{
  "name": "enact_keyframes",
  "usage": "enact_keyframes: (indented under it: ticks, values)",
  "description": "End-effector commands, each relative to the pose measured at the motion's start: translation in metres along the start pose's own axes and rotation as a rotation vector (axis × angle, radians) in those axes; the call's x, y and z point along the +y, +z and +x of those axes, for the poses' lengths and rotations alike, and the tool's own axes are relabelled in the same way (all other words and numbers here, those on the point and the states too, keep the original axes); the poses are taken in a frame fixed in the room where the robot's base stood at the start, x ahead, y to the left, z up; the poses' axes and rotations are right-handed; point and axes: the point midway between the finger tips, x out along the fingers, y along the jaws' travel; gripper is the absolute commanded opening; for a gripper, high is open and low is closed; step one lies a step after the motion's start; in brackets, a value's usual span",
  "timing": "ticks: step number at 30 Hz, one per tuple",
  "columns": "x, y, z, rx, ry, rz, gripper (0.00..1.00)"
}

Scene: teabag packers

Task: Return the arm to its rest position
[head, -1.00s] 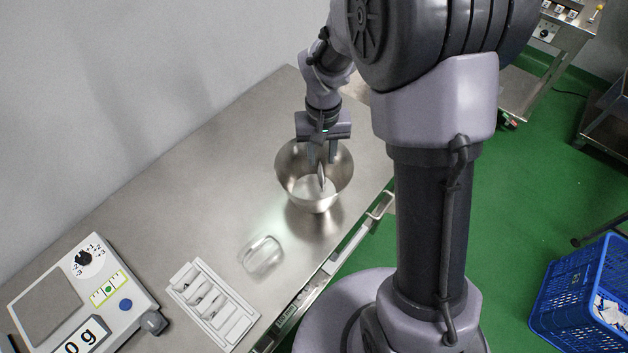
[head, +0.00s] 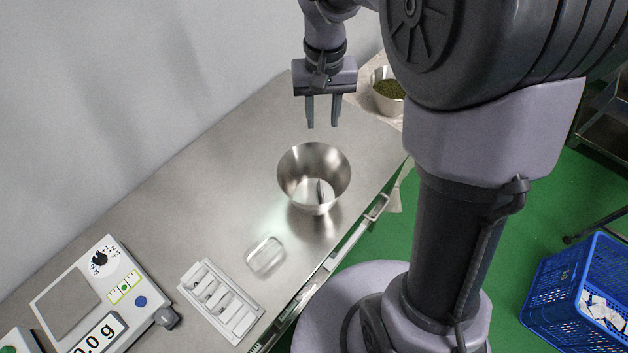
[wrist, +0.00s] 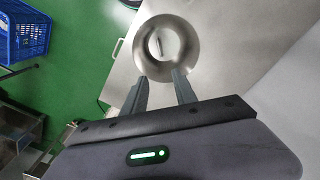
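My gripper (head: 322,124) hangs above the steel table (head: 230,160), behind and above a metal bowl (head: 296,190), clear of its rim. Its two fingers are apart with nothing between them. The wrist view also shows the open fingers of my gripper (wrist: 161,88), with the bowl (wrist: 143,52) beyond the fingertips. A small utensil (head: 319,190) stands or leans inside the bowl; it also shows in the wrist view (wrist: 160,44).
A clear dish (head: 265,256), a white compartment tray (head: 226,306) and a scale (head: 118,290) are on the table. A bowl of green leaves (head: 388,90) stands behind. A blue crate (head: 560,318) is on the floor at right. The table's left middle is clear.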

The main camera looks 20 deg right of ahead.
Motion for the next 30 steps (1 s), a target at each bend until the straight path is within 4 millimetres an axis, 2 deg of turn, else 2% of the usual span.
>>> enact_keyframes:
  ticks: [13,16,17,19,21,24,27,30]
  values:
    - [0.000,0.000,-0.004,0.000,0.000,0.000,0.34]
    - [-0.001,0.011,-0.012,0.032,-0.016,0.013,0.34]
    - [-0.001,0.020,-0.017,0.055,-0.030,0.025,0.34]
    - [-0.003,0.052,-0.032,0.133,-0.075,0.059,0.34]
    - [-0.005,0.091,-0.041,0.220,-0.131,0.101,0.34]
    - [-0.006,0.142,-0.039,0.329,-0.207,0.155,0.34]
    - [-0.008,0.176,-0.030,0.407,-0.266,0.193,0.34]
    - [-0.009,0.192,-0.023,0.445,-0.298,0.213,0.34]
